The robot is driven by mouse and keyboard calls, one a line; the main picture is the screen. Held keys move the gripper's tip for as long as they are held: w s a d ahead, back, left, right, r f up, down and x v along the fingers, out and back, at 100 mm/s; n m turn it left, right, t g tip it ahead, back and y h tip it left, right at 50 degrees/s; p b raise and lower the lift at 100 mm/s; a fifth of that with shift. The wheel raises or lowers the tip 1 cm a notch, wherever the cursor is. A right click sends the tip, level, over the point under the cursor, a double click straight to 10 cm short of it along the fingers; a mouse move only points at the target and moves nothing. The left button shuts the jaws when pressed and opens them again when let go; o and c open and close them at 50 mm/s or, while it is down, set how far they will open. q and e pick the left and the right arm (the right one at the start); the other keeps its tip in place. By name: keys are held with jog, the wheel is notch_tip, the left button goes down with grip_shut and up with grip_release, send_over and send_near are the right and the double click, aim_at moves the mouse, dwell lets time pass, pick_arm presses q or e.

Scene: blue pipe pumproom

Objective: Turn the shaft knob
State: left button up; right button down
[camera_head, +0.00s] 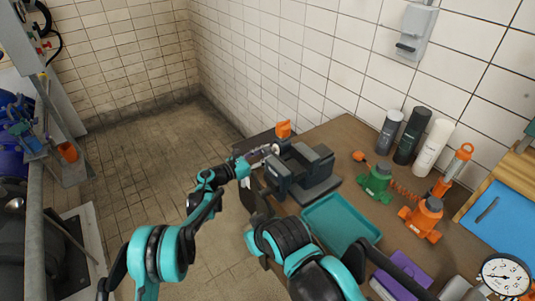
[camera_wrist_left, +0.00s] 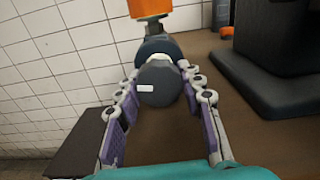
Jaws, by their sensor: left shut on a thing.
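The shaft knob (camera_wrist_left: 158,86) is a dark round knob with a small white mark on its face, in the middle of the left wrist view. A pale collar and a dark body lie behind it, with an orange block (camera_wrist_left: 150,8) beyond. My left gripper (camera_wrist_left: 161,76) has its two purple-padded fingers on either side of the knob and is shut on it. In the head view my left gripper (camera_head: 259,157) reaches the same spot, below the orange block (camera_head: 283,128) and beside a black vise (camera_head: 305,168). My right gripper does not show; only right arm links are visible.
The brown bench holds a teal tray (camera_head: 340,221), a green jack (camera_head: 376,183), an orange jack (camera_head: 422,215), several cylinders (camera_head: 411,136), a purple box (camera_head: 404,272) and a gauge (camera_head: 505,276). A tiled wall stands behind. Open floor (camera_head: 135,150) lies left of the bench.

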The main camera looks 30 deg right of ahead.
pick_arm(q)
jog(key=n, duration=0.4)
jog(key=shift+b, duration=0.35)
jog(key=n, duration=0.5)
jog(key=shift+s+n+b, duration=0.1)
jog(key=shift+n+b, duration=0.2)
jog(key=n, duration=0.5)
jog(key=shift+r, duration=0.15)
jog(key=shift+n, duration=2.3)
jog(key=o, duration=1.2)
jog(key=shift+c, duration=0.2)
